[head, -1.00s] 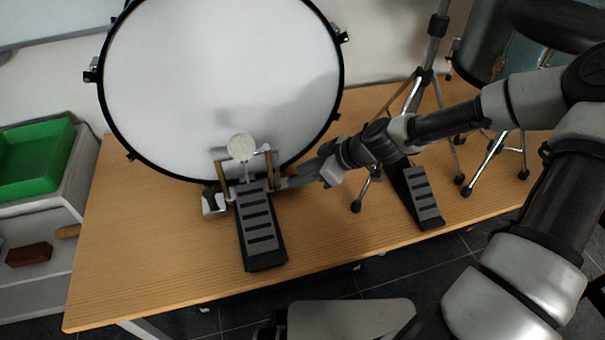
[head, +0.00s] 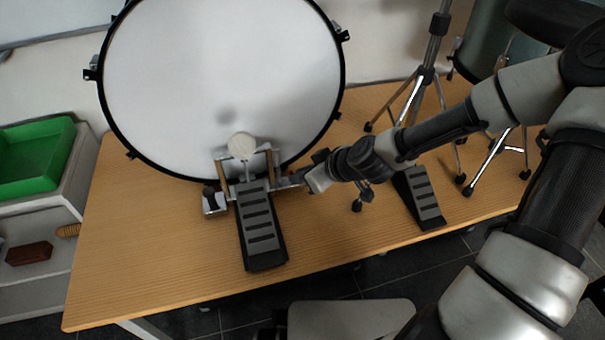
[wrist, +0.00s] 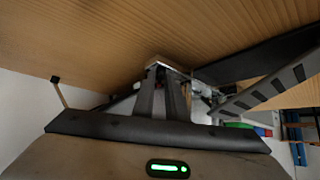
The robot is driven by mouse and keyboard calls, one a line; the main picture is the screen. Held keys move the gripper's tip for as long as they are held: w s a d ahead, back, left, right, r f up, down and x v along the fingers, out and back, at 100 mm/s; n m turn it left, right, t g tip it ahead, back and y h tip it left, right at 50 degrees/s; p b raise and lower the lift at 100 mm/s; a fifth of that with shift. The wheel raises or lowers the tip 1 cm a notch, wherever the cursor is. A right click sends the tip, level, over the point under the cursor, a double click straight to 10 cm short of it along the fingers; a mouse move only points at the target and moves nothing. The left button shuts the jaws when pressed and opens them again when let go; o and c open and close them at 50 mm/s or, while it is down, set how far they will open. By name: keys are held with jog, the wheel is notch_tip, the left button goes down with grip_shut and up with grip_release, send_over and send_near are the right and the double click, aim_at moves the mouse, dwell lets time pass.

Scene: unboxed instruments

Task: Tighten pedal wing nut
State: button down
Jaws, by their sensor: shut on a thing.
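The bass drum pedal (head: 262,228) stands on the table in front of the large white drum, its black slotted footboard pointing toward me. Its round pale beater (head: 242,146) stands upright before the drum head. My gripper (head: 284,182) reaches in from the right, with its fingertips at the right side of the pedal's frame, low by the drum hoop. In the wrist view my gripper (wrist: 164,75) has its two fingers close together at the pedal's metal frame, and the footboard (wrist: 265,92) lies to the right. The wing nut is hidden between the fingertips.
The bass drum (head: 220,80) rises directly behind the pedal. A second pedal (head: 420,197) and chrome stand legs (head: 405,105) are to the right, under my arm. The wooden table (head: 150,255) is clear at front left. A green bin (head: 38,160) stands left.

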jog(key=m+t+h, duration=0.1)
jog(key=m, duration=0.1)
jog(key=a+m+h, duration=0.1)
jog(key=m+h, duration=0.1)
jog(key=m+t+h, duration=0.1)
jog(key=m, duration=0.1)
jog(key=shift+s+a+r+t, duration=0.1)
jog(key=shift+s+a+t, duration=0.1)
jog(key=shift+s+t, duration=0.15)
jog(key=m+h, duration=0.2)
jog(key=m+p, duration=0.1)
jog(key=shift+a+m+h, duration=0.25)
jog(key=shift+m+h, duration=0.05)
jog(key=shift+h, duration=0.1)
jog(key=shift+a+m+h+p, duration=0.1)
jog(key=shift+m+h+p, duration=0.4)
jog(key=shift+m+h, duration=0.3)
jog(key=shift+m, duration=0.3)
jog(key=c, duration=1.8)
grip_release()
jog(key=shift+o, duration=0.2)
